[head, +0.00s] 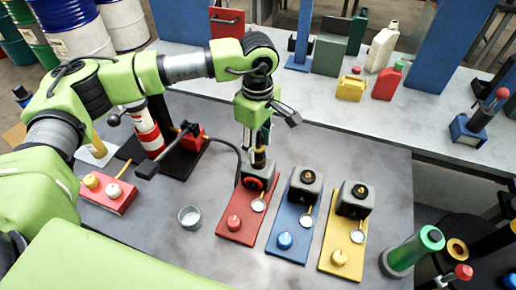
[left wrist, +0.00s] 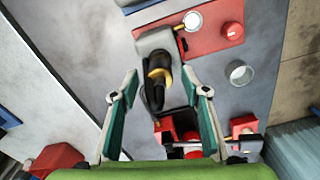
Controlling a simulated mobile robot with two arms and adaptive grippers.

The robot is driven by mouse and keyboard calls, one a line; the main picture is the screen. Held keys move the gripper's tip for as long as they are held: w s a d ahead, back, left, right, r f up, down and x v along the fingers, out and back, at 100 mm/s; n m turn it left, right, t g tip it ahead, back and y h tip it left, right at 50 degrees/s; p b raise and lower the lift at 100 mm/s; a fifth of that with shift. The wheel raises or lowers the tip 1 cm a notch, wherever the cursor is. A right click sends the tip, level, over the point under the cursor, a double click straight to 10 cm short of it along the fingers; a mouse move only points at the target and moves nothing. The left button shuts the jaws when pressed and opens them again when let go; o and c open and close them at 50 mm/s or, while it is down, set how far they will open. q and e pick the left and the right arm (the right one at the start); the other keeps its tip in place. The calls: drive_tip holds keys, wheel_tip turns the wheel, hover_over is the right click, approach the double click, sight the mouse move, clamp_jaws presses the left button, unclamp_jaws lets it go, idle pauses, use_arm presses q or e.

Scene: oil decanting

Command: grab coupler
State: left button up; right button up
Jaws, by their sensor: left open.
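The coupler (left wrist: 157,82), black with a yellow ring, stands on the grey block of the red station. In the head view the coupler (head: 259,157) shows just below my left gripper (head: 261,141). In the left wrist view the left gripper (left wrist: 159,76) is open, with one teal finger on each side of the coupler and gaps to both. I cannot tell how far the fingertips are above the block. The red station (head: 232,224) also shows in the left wrist view (left wrist: 207,40). My right gripper is not in view.
Blue (head: 285,242) and yellow (head: 341,261) stations stand right of the red one. A small metal cup (head: 190,217) is on the table to its left. A hand pump (head: 182,145) with a black hose (head: 227,145) is behind.

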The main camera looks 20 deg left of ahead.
use_arm(q)
clamp_jaws()
idle(0.3)
